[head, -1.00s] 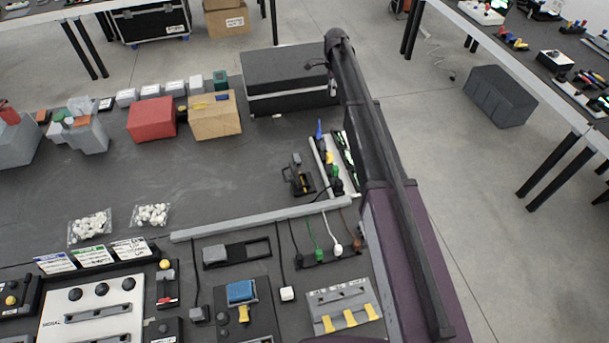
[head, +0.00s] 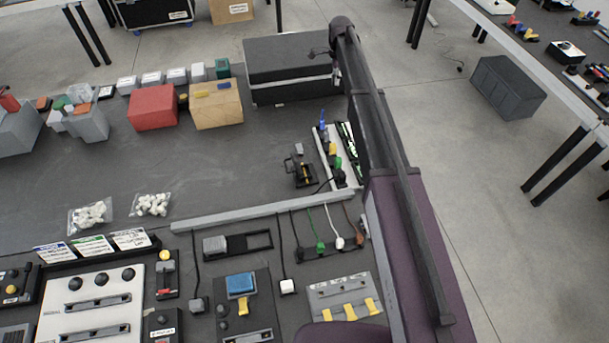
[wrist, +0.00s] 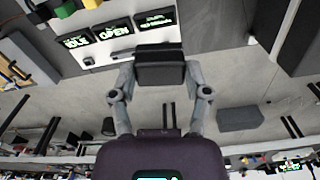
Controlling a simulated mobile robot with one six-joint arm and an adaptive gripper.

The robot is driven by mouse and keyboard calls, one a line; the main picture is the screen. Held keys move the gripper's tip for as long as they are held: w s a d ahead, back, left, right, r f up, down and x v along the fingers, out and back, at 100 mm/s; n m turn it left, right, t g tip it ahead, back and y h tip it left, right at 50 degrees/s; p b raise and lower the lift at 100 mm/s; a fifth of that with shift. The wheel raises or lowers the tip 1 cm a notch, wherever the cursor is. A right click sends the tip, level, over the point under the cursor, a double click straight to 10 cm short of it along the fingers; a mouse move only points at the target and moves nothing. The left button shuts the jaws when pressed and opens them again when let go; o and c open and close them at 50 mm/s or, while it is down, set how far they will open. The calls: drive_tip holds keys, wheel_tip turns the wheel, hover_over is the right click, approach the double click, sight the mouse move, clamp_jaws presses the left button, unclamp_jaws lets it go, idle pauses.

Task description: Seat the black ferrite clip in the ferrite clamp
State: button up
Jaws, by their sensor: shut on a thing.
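In the wrist view my gripper (wrist: 160,84) has its two grey fingers closed on the sides of a black block, which looks like the black ferrite clip (wrist: 160,70). The clip is held up in the air, clear of other surfaces as far as I can see. In the head view the gripper and clip are mostly hidden by my arm. A small black fixture with a raised lever and a yellow part, which looks like the ferrite clamp (head: 301,172), stands on the dark table, left of my arm. I cannot make out its seat.
A grey bar (head: 245,212) crosses the table in front. A large dark box (head: 290,72) stands behind. The table's middle is clear. Lit signs (wrist: 113,30) show in the wrist view.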

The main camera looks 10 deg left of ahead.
drive_tip(key=s+f+b, duration=0.6)
drive_tip(key=s, duration=0.7)
drive_tip(key=s+f+n+b, duration=0.1)
drive_tip(key=s+f+b, duration=0.5)
drive_tip(key=s, duration=0.7)
drive_tip(key=s+f+n+b, duration=0.1)
drive_tip(key=s+f+b, duration=0.5)
drive_tip(key=s, duration=0.7)
drive_tip(key=shift+d+f+b, duration=0.4)
drive_tip(key=shift+f, duration=0.2)
drive_tip(key=b, duration=0.1)
hover_over(305, 174)
drive_tip(key=s, duration=0.1)
drive_tip(key=shift+d+f, duration=0.2)
drive_tip(key=shift+f, duration=0.5)
drive_tip(key=shift+w+a, duration=0.2)
drive_tip(key=shift+w, duration=0.2)
drive_tip(key=shift+w+a+f+b, duration=0.15)
drive_tip(key=shift+w+f+b, duration=0.1)
drive_tip(key=shift+b, duration=0.15)
drive_tip(key=shift+s+f+b, duration=0.1)
drive_tip(key=shift+f+b, duration=1.5)
